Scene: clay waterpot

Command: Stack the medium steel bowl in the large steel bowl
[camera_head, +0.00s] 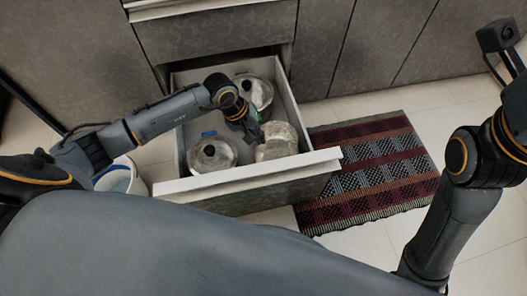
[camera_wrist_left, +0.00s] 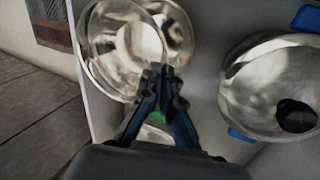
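Two shiny steel bowls sit at the front right of the open drawer. In the left wrist view the nearer bowl (camera_wrist_left: 108,48) overlaps the other bowl (camera_wrist_left: 178,30), which is partly hidden behind it. In the head view they overlap as one steel shape (camera_head: 278,141), and I cannot tell which is medium or large. My left gripper (camera_head: 252,134) is at the upper left edge of the bowls. In the wrist view its fingertips (camera_wrist_left: 161,76) are close together at the nearer bowl's rim and look shut on it. My right gripper is out of view.
The open drawer (camera_head: 245,176) also holds a lidded steel pot (camera_head: 212,155) with blue handles, also seen in the wrist view (camera_wrist_left: 265,85), and another steel vessel (camera_head: 257,92) at the back. A bucket (camera_head: 120,178) stands left; a patterned rug (camera_head: 375,165) lies right.

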